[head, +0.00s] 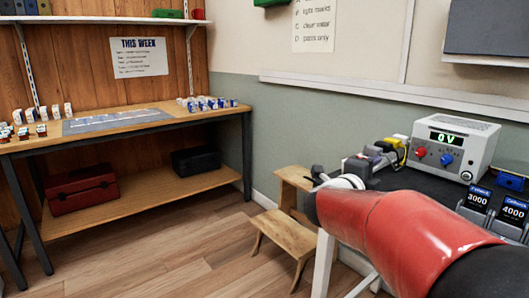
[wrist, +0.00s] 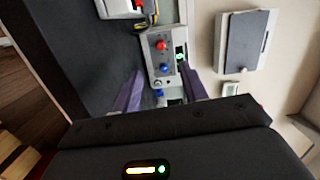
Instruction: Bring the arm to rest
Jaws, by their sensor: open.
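My red arm reaches in from the lower right of the head view, over the right-hand bench. In the head view my gripper is mostly hidden by the arm. In the wrist view my gripper (wrist: 160,92) is open, its two purple fingers apart with nothing held between them. Beyond the fingers is the power supply (wrist: 162,45), with a red knob and a blue knob. The power supply (head: 453,146) stands on the dark bench in the head view and its green display reads 0 V.
A wooden bench (head: 205,123) with a grey mat and several small boxes stands at left, a red toolbox (head: 82,190) on its lower shelf. A wooden step stool (head: 283,232) stands beside the right-hand bench. Blue-labelled holders (head: 477,204) sit at far right. The floor between is clear.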

